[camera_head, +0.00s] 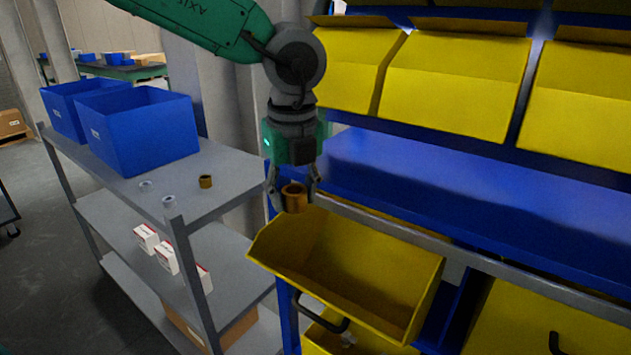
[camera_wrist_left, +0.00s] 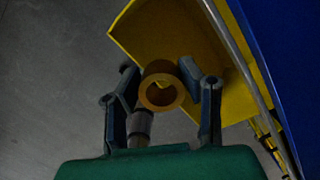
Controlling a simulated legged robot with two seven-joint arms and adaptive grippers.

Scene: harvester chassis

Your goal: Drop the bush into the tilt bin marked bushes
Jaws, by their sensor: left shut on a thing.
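My left gripper (camera_head: 292,190) is shut on a bronze-coloured ring-shaped bush (camera_head: 294,199). In the left wrist view the bush (camera_wrist_left: 160,92) sits between the two fingers of the gripper (camera_wrist_left: 163,88), its round hole facing the camera. The bush is held above the back left corner of an open yellow tilt bin (camera_head: 350,262), which is tipped forward. In the wrist view the bin (camera_wrist_left: 150,32) lies beyond the bush. No bin marking is readable. My right gripper is not in view.
A grey shelf (camera_head: 215,181) at left holds blue boxes (camera_head: 140,130), another bronze bush (camera_head: 206,181) and two grey rings. A blue ledge and metal rail (camera_head: 440,238) run right of the gripper. Closed yellow bins (camera_head: 455,85) stand above.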

